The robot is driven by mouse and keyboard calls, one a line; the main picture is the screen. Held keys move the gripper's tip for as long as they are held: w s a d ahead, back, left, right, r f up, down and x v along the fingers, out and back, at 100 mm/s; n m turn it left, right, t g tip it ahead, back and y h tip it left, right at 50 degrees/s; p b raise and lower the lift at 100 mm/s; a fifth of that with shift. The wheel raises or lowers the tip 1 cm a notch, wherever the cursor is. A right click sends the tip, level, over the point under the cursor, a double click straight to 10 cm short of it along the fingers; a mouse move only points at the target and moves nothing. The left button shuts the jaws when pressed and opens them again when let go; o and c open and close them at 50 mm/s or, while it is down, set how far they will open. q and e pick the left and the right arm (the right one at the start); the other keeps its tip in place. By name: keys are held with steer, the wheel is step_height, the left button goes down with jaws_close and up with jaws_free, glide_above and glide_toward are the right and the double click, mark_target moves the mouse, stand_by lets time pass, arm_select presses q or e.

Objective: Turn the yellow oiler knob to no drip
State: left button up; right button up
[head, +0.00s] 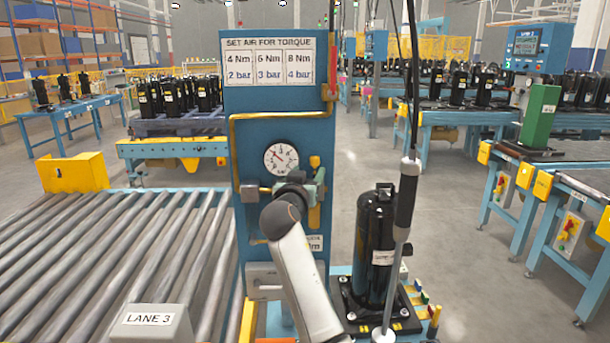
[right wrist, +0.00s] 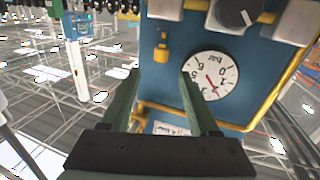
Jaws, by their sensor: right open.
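The yellow oiler knob (right wrist: 162,45) shows in the right wrist view, beyond and between my fingertips, on the blue panel beside the gauge. That view is upside down. In the head view a small yellow-brass knob (head: 314,161) sits just right of the gauge. My right gripper (right wrist: 160,75) is open and empty, its two dark green fingers pointing toward the knob; I see no contact. In the head view my right arm rises in front of the panel and hides part of the fittings. My left gripper is not in view.
The pressure gauge (right wrist: 210,76) is close to one finger. A black regulator knob (right wrist: 238,12) and yellow piping are nearby. A black compressor (head: 375,245) and a hanging screwdriver (head: 405,195) stand right of the panel. A roller conveyor (head: 110,250) lies left.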

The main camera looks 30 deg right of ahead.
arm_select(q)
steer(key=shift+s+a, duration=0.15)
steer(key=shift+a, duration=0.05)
arm_select(e)
steer(key=shift+s+a, duration=0.1)
steer(key=shift+s, duration=0.05)
steer(key=n+t+y+b, duration=0.3)
steer(key=n+t+y, duration=0.35)
steer(key=y, duration=0.35)
glide_toward(317, 164)
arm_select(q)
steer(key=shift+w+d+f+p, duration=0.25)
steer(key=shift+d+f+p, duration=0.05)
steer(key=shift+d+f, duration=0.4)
arm_select(e)
steer(key=shift+n+g, duration=0.35)
steer(key=shift+g, duration=0.1)
steer(key=w, duration=0.3)
steer(key=w+d, duration=0.1)
steer(key=w, duration=0.4)
steer(key=shift+w+d+r, duration=0.25)
steer(key=shift+w+r, duration=0.1)
steer(key=shift+r, duration=0.05)
jaws_close()
